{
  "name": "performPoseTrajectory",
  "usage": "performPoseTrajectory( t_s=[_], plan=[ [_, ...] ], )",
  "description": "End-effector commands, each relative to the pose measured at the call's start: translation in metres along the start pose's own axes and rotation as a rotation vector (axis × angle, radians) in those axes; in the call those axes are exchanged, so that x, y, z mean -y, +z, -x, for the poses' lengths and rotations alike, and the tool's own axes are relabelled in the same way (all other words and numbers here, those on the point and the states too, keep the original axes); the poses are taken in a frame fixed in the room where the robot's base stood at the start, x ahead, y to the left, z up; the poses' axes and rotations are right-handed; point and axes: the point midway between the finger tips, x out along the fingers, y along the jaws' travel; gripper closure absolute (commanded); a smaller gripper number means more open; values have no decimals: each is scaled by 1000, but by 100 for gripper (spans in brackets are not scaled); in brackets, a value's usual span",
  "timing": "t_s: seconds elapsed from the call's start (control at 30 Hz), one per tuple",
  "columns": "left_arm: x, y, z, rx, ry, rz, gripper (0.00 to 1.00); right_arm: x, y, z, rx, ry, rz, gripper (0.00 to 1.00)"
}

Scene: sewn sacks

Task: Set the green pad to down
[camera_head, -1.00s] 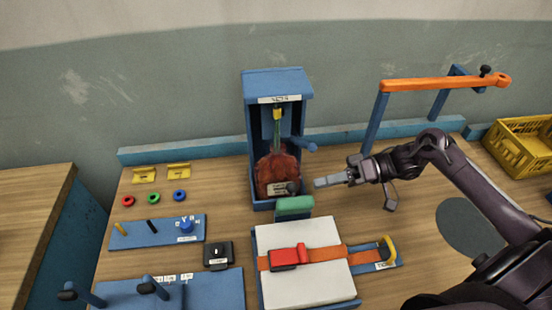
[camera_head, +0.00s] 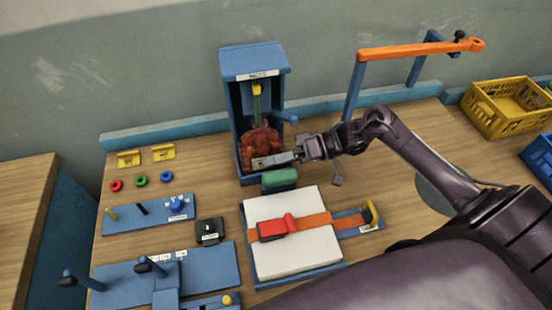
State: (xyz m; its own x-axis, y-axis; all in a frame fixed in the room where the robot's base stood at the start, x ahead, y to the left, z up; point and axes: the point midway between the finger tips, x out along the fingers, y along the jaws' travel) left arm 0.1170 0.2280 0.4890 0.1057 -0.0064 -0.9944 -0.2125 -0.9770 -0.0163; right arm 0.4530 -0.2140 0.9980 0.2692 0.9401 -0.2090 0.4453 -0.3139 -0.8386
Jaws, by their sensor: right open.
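The green pad (camera_head: 279,180) is a small block at the front of the blue press-like stand (camera_head: 253,62), just behind the white sack (camera_head: 293,252). A reddish-brown sack (camera_head: 260,142) sits inside the stand. My right gripper (camera_head: 298,171) is open and empty, its jaws spread wide. One finger reaches left across the front of the brown sack, just above and behind the green pad; the other hangs to the right of the pad. I cannot tell whether the finger touches the pad or sack. My left gripper is not in view.
An orange strap with a red buckle (camera_head: 276,227) crosses the white sack. An orange bar on blue posts (camera_head: 415,51) stands behind my right arm. A yellow crate (camera_head: 505,106) is at right. Blue boards with pegs (camera_head: 150,214) lie at left.

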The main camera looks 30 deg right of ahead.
Motion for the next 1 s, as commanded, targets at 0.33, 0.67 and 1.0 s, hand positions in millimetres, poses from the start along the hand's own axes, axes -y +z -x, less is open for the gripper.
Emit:
performPoseTrajectory(
  t_s=[0.33, 0.67, 1.0],
  plan=[
    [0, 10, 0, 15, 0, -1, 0, 0, 0, 0, 0, 0, 0, 96],
    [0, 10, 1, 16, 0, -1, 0, 1, 0, 1, -1, 1, 9, 100],
    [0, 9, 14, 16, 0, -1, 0, 9, 4, 2, -30, 14, 155, 100]
  ],
)
